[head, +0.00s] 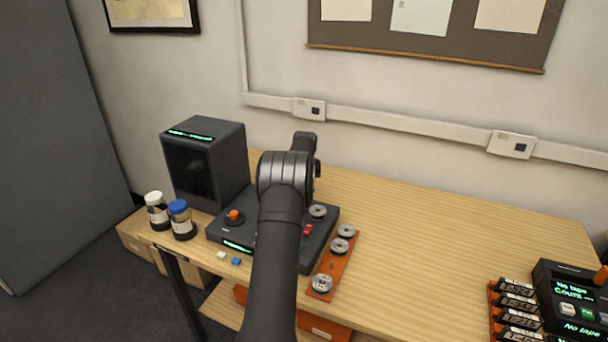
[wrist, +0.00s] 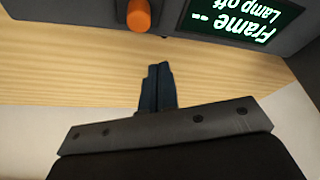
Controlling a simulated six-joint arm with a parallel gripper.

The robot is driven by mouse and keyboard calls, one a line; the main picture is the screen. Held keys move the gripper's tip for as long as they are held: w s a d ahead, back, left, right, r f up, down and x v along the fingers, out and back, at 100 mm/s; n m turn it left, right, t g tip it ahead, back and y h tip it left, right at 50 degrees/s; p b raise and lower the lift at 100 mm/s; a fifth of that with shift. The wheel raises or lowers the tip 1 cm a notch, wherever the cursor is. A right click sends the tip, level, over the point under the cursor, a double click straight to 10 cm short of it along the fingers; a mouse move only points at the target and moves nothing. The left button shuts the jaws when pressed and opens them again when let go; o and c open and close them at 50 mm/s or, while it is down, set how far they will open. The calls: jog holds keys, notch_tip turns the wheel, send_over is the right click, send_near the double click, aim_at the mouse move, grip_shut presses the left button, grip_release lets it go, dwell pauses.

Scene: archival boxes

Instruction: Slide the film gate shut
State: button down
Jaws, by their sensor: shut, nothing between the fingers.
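The film viewer (head: 217,232) is a low dark machine on the table, with an orange knob (head: 234,215) and a red part (head: 308,230). My arm covers its middle in the head view, and I cannot make out the film gate in either view. My gripper (wrist: 157,70) is shut and empty, with its dark fingers over bare wood in the wrist view. An orange cylinder (wrist: 139,15) and a lit screen (wrist: 243,22) reading "Frame" and "Lamp off" lie beyond the fingertips, apart from them. The head view hides the fingers.
A tall dark box (head: 205,165) stands behind the viewer. Two jars, one white-capped (head: 157,211) and one blue-capped (head: 181,220), stand left. An orange strip with metal reels (head: 322,284) lies right. A tape device (head: 572,300) is far right. The table (head: 430,250) between is clear.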

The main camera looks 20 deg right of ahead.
jog(key=shift+s+a, duration=0.3)
jog(key=shift+s, duration=0.6)
jog(key=shift+s+a, duration=0.15)
jog(key=shift+s, duration=0.35)
jog(key=shift+s+a, duration=0.15)
jog(key=shift+s, duration=0.35)
jog(key=shift+s+a+f, duration=0.1)
jog(key=shift+s+a, duration=1.5)
jog(key=shift+a, duration=0.05)
jog(key=w, duration=0.1)
jog(key=w+d, duration=0.1)
jog(key=w, duration=0.2)
jog(key=shift+d+r, duration=0.15)
jog(key=shift+r, duration=0.2)
jog(key=v, duration=0.9)
jog(key=shift+s+r, duration=0.25)
